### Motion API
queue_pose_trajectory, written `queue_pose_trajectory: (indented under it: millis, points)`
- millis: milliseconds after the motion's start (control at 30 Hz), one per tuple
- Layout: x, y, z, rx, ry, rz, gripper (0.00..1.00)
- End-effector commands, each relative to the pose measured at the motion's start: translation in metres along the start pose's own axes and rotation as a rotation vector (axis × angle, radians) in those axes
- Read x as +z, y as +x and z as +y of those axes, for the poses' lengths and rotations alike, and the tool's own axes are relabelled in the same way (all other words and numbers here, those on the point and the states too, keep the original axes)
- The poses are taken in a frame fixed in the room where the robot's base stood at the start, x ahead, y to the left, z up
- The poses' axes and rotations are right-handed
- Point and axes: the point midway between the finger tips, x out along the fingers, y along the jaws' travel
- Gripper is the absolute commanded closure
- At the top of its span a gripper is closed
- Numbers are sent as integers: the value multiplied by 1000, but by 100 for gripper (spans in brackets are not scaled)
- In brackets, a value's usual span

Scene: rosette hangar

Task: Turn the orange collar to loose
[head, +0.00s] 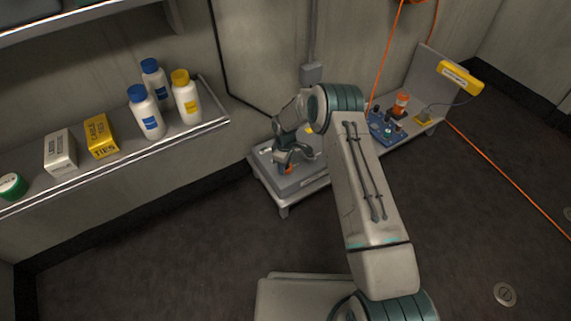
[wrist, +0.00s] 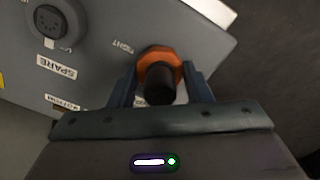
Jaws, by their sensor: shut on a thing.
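The orange collar (wrist: 158,55) shows in the wrist view on a grey panel (wrist: 105,30), with a black cylindrical plug standing out of its middle. A "TIGHT" label is beside it on the upper left; any loose mark is hidden or out of view. My gripper (wrist: 160,78) has one finger on each side of the collar and is shut on it. In the head view my gripper (head: 287,163) reaches down onto the grey panel box (head: 310,186), and only a small orange patch of the collar (head: 288,170) shows under it.
In the wrist view a round socket (wrist: 50,22) sits by a "SPARE" label (wrist: 57,67). A shelf (head: 200,133) with bottles and boxes is at left.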

Motion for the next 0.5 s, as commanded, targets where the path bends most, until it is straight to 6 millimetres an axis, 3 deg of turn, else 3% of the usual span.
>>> queue_pose_trajectory:
  millis: [367, 400, 467, 500]
  points:
    - [-1, -1, 2, 4, -8, 3, 78]
    - [-1, -1, 2, 4, -7, 3, 53]
    - [-1, -1, 2, 4, -7, 3, 36]
    - [-1, -1, 1, 4, -7, 3, 34]
